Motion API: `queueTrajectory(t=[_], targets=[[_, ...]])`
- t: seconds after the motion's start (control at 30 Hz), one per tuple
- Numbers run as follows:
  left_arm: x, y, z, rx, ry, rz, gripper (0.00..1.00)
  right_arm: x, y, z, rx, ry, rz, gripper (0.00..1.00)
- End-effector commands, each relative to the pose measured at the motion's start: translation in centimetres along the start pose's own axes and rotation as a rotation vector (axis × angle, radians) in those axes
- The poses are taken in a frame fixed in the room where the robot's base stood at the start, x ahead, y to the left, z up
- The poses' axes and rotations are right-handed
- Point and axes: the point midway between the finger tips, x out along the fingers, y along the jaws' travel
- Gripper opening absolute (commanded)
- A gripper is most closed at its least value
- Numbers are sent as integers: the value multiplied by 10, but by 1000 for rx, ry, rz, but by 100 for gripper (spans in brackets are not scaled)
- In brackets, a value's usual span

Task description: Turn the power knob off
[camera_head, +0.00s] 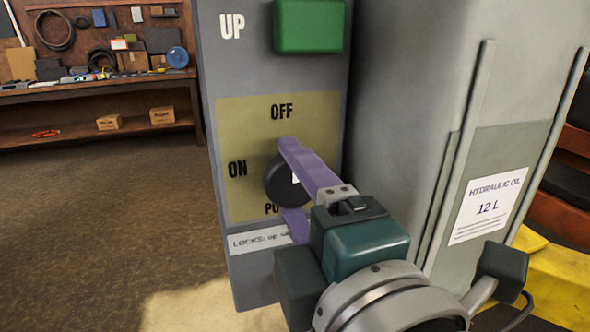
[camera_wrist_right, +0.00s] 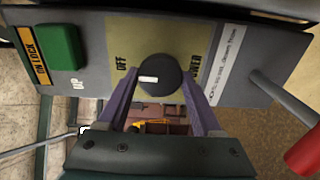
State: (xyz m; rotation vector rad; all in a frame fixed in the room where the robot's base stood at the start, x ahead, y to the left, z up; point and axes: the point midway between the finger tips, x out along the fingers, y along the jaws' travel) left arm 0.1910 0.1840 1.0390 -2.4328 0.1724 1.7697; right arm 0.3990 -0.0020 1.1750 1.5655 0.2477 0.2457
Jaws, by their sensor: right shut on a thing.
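The power knob (camera_head: 279,184) is a round dark knob on a yellowish plate (camera_head: 240,112) marked OFF above and ON to the left. My right gripper (camera_head: 288,180) has its purple fingers at the knob's upper and lower sides and is shut on it. In the right wrist view the knob (camera_wrist_right: 165,70) sits between the two fingertips. Its white mark lies on the half toward the OFF label (camera_wrist_right: 122,62). The ON label is not visible in that view. The lower label in the head view is partly covered by the gripper. My left gripper is out of view.
A green UP button (camera_head: 309,25) is above the plate on the grey control box. A grey cabinet with a hydraulic oil label (camera_head: 488,205) and upright rails stands close on the right. A workbench (camera_head: 100,88) is at the back left, with open floor before it.

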Motion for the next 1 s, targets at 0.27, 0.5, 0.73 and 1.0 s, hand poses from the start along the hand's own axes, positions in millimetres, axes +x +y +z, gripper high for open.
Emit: queueTrajectory(t=[0.27,0.5,0.73,1.0], targets=[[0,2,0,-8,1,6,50,0,0,-1,10,1,0,11],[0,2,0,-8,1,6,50,0,0,-1,9,1,0,80],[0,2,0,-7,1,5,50,0,0,0,7,1,0,95],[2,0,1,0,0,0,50,-9,-2,0,7,0,-2,95]])
